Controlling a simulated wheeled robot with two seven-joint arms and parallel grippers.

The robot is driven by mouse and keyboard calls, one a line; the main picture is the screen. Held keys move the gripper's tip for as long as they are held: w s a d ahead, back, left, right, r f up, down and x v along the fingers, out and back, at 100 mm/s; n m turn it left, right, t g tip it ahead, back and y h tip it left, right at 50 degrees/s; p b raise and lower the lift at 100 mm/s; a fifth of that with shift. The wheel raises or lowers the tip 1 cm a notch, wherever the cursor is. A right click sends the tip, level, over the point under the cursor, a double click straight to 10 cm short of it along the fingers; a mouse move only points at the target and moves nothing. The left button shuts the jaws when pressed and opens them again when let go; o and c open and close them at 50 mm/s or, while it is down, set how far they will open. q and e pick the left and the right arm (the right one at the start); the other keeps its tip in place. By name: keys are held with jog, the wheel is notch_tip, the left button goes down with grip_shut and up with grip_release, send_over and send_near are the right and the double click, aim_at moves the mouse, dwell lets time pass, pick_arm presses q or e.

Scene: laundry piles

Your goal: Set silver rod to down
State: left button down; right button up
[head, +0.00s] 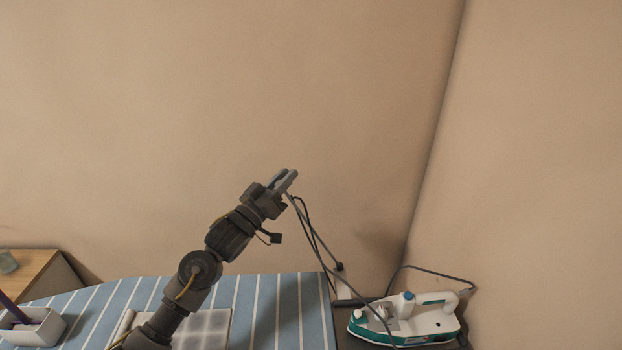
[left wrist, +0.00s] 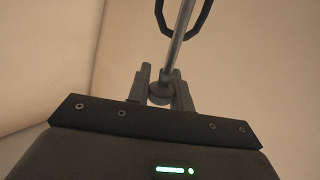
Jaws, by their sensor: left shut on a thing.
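The silver rod (head: 314,231) is a thin grey bar that slants from my left gripper (head: 290,178) down and right toward the ironing board's right end in the head view. In the left wrist view, the rod (left wrist: 176,50) runs up and away from my left gripper (left wrist: 164,88). The gripper's two fingers are shut on the rod's rounded end (left wrist: 160,93). The gripper is raised well above the board, in front of the wall. My right gripper is in neither view.
The blue striped ironing board (head: 285,300) lies below my left arm. A white and green iron (head: 425,318) with a cord stands at its right end. A white holder (head: 45,330) is at the lower left, near a wooden surface (head: 25,268). Plain walls stand behind.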

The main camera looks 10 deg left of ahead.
pick_arm(q)
jog(key=shift+n+t, duration=0.7)
jog(key=shift+n, duration=0.2)
jog(key=shift+s+a+f+b, duration=0.25)
jog(key=shift+a+f+b, duration=0.3)
jog(key=shift+a, duration=0.5)
jog(key=shift+s+a+f+b, duration=0.2)
jog(key=shift+a+f+b, duration=0.1)
jog(key=shift+a+f, duration=0.6)
jog(key=shift+a+r, duration=0.15)
jog(key=shift+r, duration=0.05)
jog(key=c, duration=1.3)
grip_release()
jog(key=shift+f, duration=0.1)
